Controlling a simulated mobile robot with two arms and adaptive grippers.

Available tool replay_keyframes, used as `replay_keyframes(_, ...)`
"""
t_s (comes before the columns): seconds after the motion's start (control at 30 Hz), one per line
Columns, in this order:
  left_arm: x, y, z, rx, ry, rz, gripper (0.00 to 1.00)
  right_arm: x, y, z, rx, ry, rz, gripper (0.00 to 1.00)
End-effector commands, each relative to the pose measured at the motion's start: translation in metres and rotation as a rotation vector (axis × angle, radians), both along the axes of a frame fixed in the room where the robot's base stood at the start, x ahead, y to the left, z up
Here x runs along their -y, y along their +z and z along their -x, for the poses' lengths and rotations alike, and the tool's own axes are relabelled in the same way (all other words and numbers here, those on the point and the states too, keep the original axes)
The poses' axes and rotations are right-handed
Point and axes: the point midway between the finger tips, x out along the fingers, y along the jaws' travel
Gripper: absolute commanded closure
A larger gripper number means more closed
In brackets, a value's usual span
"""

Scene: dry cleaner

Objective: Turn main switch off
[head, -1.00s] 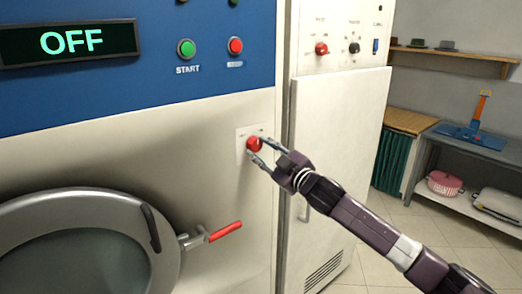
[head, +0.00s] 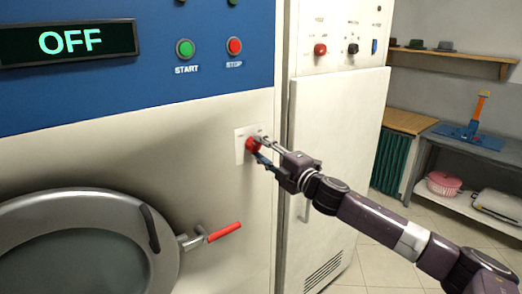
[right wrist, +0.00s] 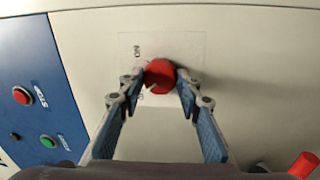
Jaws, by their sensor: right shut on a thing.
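The main switch (head: 252,145) is a red rotary knob on a pale plate on the front of the machine, right of the round door. It also shows in the right wrist view (right wrist: 159,76), with "ON" lettering at the plate's top. My right gripper (head: 258,149) is at the knob, its fingers on either side of it and shut on it; they also show in the right wrist view (right wrist: 160,84). The display (head: 69,41) on the blue panel reads "OFF". My left gripper is not in view.
A green start button (head: 185,48) and a red stop button (head: 234,46) sit above on the blue panel. The round door (head: 80,243) has a red-handled lever (head: 224,231) below left of the knob. A white cabinet (head: 338,150) stands right of the machine.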

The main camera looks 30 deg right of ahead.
Motion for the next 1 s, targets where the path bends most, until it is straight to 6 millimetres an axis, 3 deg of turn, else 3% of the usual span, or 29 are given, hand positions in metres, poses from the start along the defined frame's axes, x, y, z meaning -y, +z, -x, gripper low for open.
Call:
replay_keyframes(0.73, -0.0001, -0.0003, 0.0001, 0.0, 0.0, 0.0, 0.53, -0.0006, -0.0022, 0.0, 0.004, 0.002, 0.085, 0.92)
replay_keyframes(0.77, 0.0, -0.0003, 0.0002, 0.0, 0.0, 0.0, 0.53, -0.0006, -0.0022, 0.0, 0.003, 0.002, 0.085, 0.65)
replay_keyframes(0.9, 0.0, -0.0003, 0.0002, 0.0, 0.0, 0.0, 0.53, -0.0004, -0.0016, 0.0001, 0.004, 0.001, 0.083, 0.5)
replay_keyframes(1.0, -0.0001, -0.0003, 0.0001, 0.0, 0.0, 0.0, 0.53, -0.0003, -0.0011, 0.0, 0.005, 0.001, 0.082, 0.5)
